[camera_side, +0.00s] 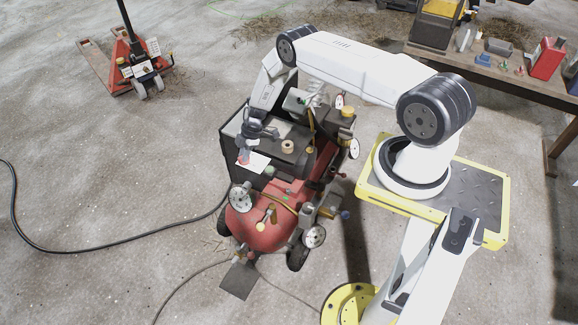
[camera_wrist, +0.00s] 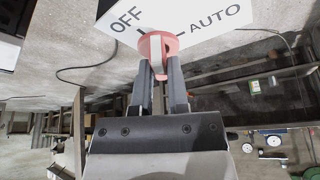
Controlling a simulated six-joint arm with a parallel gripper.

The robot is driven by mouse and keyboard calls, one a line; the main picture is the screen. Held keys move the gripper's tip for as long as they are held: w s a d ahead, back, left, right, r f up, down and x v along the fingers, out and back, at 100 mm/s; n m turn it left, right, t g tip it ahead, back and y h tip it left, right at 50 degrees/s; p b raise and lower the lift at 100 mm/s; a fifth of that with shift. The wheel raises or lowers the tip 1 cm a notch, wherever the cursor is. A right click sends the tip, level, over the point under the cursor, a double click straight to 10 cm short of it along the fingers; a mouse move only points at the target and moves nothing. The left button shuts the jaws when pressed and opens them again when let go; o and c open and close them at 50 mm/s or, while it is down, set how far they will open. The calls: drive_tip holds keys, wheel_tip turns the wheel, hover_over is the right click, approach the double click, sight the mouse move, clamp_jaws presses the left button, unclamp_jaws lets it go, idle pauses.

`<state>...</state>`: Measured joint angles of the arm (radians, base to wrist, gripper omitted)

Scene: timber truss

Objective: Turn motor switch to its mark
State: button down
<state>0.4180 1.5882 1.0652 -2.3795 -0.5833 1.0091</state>
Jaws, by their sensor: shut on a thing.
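The motor switch is a red round knob (camera_wrist: 158,44) on a white label plate (camera_wrist: 218,36) printed OFF at left and AUTO at right. My gripper (camera_wrist: 160,68) is shut on the knob, one dark finger on each side of its raised grip. A short dark mark shows beside the knob toward OFF. The fingers and knob hide part of the plate, and I cannot tell exactly where the knob points. In the side view, my gripper (camera_side: 245,151) reaches down to the white plate (camera_side: 258,164) at the front of the machine, and the knob is small there.
The plate is on a compressor with a red tank (camera_side: 262,228), wheels and gauges. A tape roll (camera_side: 288,147) lies on its dark top. A hose (camera_side: 95,250) runs across the concrete floor. A red pallet jack (camera_side: 128,62) and a loaded workbench (camera_side: 480,66) stand farther back.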

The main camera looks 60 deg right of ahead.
drive_tip(key=shift+a, duration=0.1)
drive_tip(key=n+g, duration=0.1)
drive_tip(key=n, duration=0.1)
drive_tip(key=n+g, duration=0.1)
drive_tip(key=n, duration=0.2)
drive_tip(key=shift+w+y, duration=0.15)
drive_tip(key=shift+y, duration=0.25)
drive_tip(key=shift+c, duration=1.5)
unclamp_jaws()
drive_tip(key=shift+d+r, duration=0.15)
drive_tip(key=shift+d, duration=0.05)
drive_tip(key=shift+v, duration=2.8)
